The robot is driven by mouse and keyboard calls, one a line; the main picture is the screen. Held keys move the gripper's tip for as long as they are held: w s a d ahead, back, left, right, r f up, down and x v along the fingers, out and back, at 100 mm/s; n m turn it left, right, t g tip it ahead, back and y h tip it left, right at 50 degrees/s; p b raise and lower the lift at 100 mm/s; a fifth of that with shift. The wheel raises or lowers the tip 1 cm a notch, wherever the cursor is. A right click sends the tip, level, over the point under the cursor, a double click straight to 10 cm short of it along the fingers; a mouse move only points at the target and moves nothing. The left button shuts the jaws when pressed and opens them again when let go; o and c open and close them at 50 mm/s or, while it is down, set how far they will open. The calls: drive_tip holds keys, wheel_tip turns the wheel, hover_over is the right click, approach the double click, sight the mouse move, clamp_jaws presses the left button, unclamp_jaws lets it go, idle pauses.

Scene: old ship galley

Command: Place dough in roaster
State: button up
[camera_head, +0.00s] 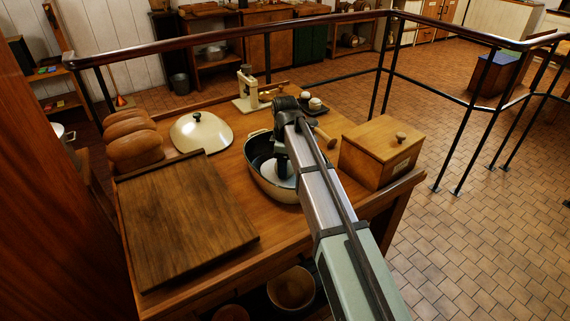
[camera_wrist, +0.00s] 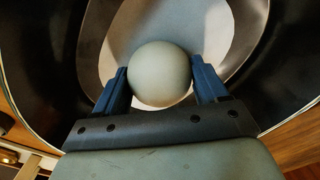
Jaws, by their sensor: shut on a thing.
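The roaster (camera_head: 256,184) is a deep oval pan, dark inside with a cream rim, standing open on the wooden table. My gripper (camera_head: 284,172) reaches down inside it, and my arm hides its right part. In the wrist view the dough (camera_wrist: 159,72), a smooth pale round ball, sits between the two blue fingers of my gripper (camera_wrist: 160,84), which is shut on it. The roaster's dark wall (camera_wrist: 50,75) surrounds them, with a pale oval floor area below the dough. I cannot tell whether the dough touches the floor.
A cream domed lid (camera_head: 201,131) lies behind left of the roaster. A wooden board (camera_head: 185,218) and several brown loaves (camera_head: 133,147) are at the left. A lidded wooden box (camera_head: 380,153) stands close right. A railing (camera_head: 330,20) runs behind the table.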

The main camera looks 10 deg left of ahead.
drive_tip(key=shift+f, duration=0.1)
drive_tip(key=o, duration=1.2)
wheel_tip(320, 180, up, 12)
drive_tip(key=shift+r, duration=0.15)
